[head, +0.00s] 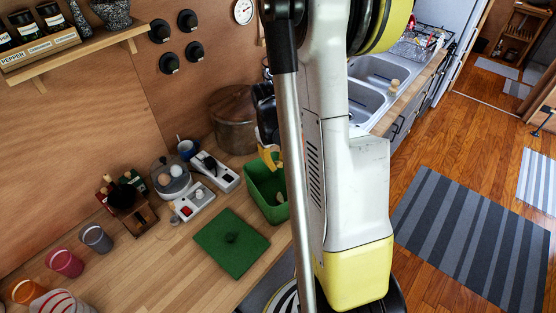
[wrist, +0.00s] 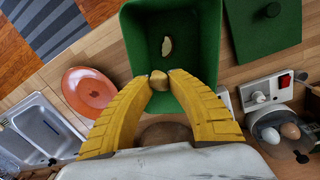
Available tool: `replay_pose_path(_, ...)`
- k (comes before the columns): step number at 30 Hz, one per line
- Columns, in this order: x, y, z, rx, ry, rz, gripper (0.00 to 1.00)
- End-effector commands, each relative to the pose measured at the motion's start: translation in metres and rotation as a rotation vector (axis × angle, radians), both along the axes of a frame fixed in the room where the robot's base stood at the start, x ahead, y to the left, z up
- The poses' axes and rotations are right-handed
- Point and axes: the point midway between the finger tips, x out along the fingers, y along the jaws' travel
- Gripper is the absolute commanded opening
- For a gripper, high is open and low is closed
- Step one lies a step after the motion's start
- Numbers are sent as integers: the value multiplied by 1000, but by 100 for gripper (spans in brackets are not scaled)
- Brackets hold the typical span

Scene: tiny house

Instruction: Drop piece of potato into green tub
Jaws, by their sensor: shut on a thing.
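The green tub (head: 264,204) stands open on the wooden counter, left of my arm in the head view. In the wrist view the green tub (wrist: 134,44) lies just beyond my fingertips. My gripper (wrist: 159,80) has yellow fingers shut on a piece of potato (wrist: 158,83), held over the tub's near part. Another pale potato piece (wrist: 166,46) lies inside the tub. In the head view my gripper (head: 270,160) is above the tub, partly hidden by my arm, and the held piece is not clear there.
The tub's green lid (head: 231,245) lies flat on the counter. An orange plate (wrist: 90,92) is beside the tub. An egg cooker (head: 170,180), power strips (head: 215,172), a large pot (head: 234,118) and cups (head: 96,238) stand nearby. The sink (head: 375,72) is beyond.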

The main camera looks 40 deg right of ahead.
Motion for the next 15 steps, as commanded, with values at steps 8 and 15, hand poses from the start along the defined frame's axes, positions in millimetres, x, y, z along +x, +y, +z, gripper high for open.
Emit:
replay_pose_path(8,0,0,-34,0,0,0,8)
replay_pose_path(15,0,0,-36,0,0,0,8)
